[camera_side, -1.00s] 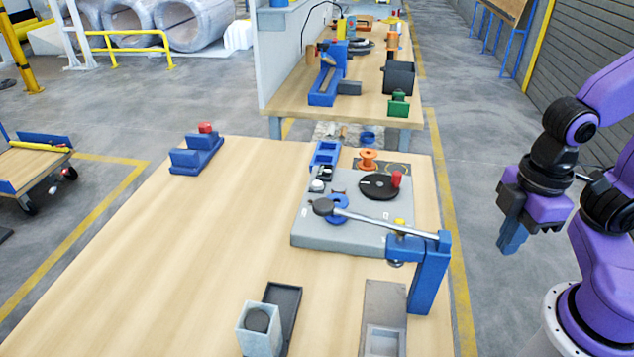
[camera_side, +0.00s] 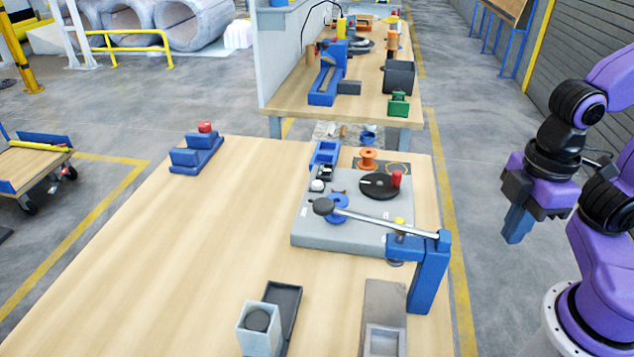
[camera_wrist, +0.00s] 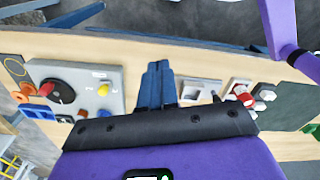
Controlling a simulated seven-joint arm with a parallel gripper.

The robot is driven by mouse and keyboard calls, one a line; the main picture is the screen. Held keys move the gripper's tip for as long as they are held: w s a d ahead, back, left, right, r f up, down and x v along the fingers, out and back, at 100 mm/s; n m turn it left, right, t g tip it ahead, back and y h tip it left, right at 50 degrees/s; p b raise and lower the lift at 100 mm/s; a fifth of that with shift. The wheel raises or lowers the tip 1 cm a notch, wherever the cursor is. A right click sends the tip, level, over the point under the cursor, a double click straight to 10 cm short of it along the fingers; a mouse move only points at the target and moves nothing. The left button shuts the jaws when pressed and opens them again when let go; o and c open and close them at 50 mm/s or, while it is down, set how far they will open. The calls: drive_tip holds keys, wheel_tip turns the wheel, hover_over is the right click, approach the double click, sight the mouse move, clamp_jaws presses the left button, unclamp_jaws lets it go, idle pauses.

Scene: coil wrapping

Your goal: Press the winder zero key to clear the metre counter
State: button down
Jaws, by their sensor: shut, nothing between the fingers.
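The winder is a grey box (camera_side: 340,240) on the near bench, with a black disc (camera_side: 377,188) and red knob (camera_side: 397,177) on top. Small keys sit along its left side: one with a white top (camera_side: 317,185) and a darker one behind it. I cannot read which is the zero key, and no counter figures are legible. My gripper (camera_side: 516,232) is shut and empty, off the bench's right edge, well apart from the winder. In the wrist view its fingers (camera_wrist: 155,85) are together, and the winder (camera_wrist: 85,72) is at left.
A lever (camera_side: 385,222) on a blue post (camera_side: 429,275) crosses the winder's front, beside a blue spool (camera_side: 338,203). An orange spool (camera_side: 367,158) and blue tray (camera_side: 324,153) stand behind. Grey trays (camera_side: 384,300) are in front. The bench's left middle is clear.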

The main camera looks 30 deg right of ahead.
drive_tip(key=w+a+r+m+t+y, duration=0.15)
drive_tip(key=w+a+m, duration=0.3)
drive_tip(key=w, duration=0.45)
drive_tip(key=w+a+r+m+t+y, duration=0.1)
drive_tip(key=w+a+m+y, duration=0.1)
drive_tip(key=w+a+m, duration=0.5)
drive_tip(key=m+t, duration=0.6)
hover_over(321, 183)
drive_tip(key=shift+h, duration=0.35)
drive_tip(key=shift+f, duration=2.45)
drive_tip(key=shift+f, duration=4.4)
drive_tip(key=shift+f, duration=0.15)
drive_tip(key=shift+f, duration=0.25)
